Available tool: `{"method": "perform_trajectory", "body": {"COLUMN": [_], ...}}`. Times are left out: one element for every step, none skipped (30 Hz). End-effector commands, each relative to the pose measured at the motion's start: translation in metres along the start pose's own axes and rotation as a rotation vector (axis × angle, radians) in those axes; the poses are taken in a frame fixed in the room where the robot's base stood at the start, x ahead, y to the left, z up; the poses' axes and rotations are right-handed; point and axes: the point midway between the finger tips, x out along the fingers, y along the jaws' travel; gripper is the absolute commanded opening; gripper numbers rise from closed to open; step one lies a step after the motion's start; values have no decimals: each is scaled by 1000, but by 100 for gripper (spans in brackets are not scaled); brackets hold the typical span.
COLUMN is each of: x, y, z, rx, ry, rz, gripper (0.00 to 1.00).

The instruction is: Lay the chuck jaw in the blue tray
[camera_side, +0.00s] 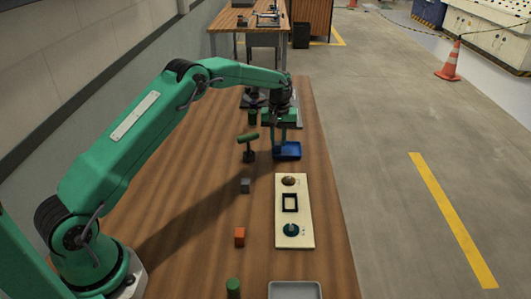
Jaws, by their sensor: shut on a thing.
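The blue tray (291,155) is a small shallow tray on the wooden table, beyond the cream board. I cannot tell whether the held thing touches the tray.
A dark stand with a green roller (248,138) is close left of the tray. A cream board (294,222) with several parts lies nearer.

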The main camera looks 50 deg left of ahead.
Motion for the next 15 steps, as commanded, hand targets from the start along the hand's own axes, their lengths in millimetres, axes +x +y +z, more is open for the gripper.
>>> {"method": "perform_trajectory", "body": {"x": [2,2,3,3,3,3,3,3,3,3,3,4,5,6,7], "y": [0,0,0,0,0,0,0,0,0,0,0,0,0,0,0], "z": [0,0,0,0,0,0,0,0,0,0,0,0,0,0,0], "rx": [0,0,0,0,0,0,0,0,0,0,0,0,0,0,0], "ry": [1,1,2,2,2,2,2,2,2,1,1,1,1,1,0], "rz": [1,1,1,1,1,1,1,1,1,1,1,1,1,1,0], "gripper": [0,0,0,0,0,0,0,0,0,0,0,0,0,0,23]}}
